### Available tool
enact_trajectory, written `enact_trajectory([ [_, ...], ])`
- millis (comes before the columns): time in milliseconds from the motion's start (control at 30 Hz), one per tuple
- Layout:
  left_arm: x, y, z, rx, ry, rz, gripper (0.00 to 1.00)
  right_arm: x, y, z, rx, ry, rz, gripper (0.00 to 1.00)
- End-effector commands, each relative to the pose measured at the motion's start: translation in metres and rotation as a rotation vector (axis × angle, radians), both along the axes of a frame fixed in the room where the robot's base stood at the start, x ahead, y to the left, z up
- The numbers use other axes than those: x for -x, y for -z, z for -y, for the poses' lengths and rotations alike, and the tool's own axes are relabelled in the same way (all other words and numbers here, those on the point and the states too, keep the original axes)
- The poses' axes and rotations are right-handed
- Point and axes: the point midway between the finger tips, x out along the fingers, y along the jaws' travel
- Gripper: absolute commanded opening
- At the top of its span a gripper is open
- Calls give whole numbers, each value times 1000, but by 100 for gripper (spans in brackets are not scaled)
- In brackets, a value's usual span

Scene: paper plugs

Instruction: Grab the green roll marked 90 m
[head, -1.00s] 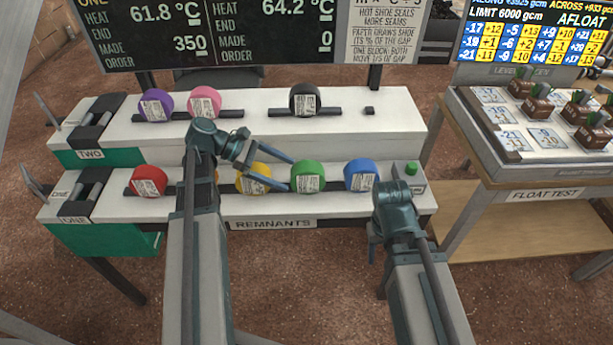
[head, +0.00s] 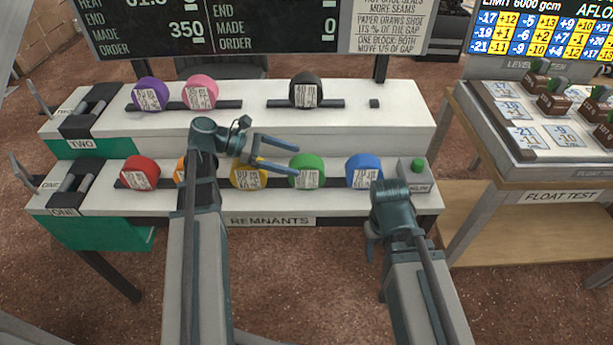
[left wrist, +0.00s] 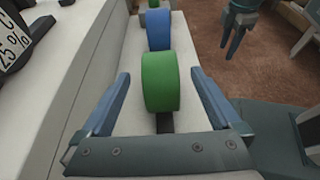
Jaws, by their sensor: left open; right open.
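The green roll (head: 307,171) sits on the dark rail of the lower shelf, between the yellow and blue rolls. Its white label faces the head camera, but the print is too small to read surely. My left gripper (head: 296,159) is open and empty, its fingers reaching from the left to the roll's upper left edge. In the left wrist view the green roll (left wrist: 160,82) stands ahead, lined up between the spread fingers (left wrist: 160,74), with no clear contact. My right gripper (head: 373,247) hangs open and empty in front of the shelf, below the blue roll.
The yellow roll (head: 246,175) is under my left gripper, and the blue roll (head: 364,170) stands right of the green one. Red (head: 140,172) and orange (head: 181,168) rolls are further left. Purple, pink and black (head: 306,90) rolls sit on the upper shelf behind.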

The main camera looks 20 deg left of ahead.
Motion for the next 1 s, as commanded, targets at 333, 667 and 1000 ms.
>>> enact_trajectory([
  [333, -4, 5, 13, 0, -1, 0, 98, 0, 5, 0, 0, 0, 0, 50],
  [667, -12, 16, 45, 0, 3, 1, 98, 0, 16, 0, 0, 0, 0, 50],
  [1000, -17, 20, 60, 0, -1, 0, 98, 0, 21, 0, 0, 0, 0, 50],
])
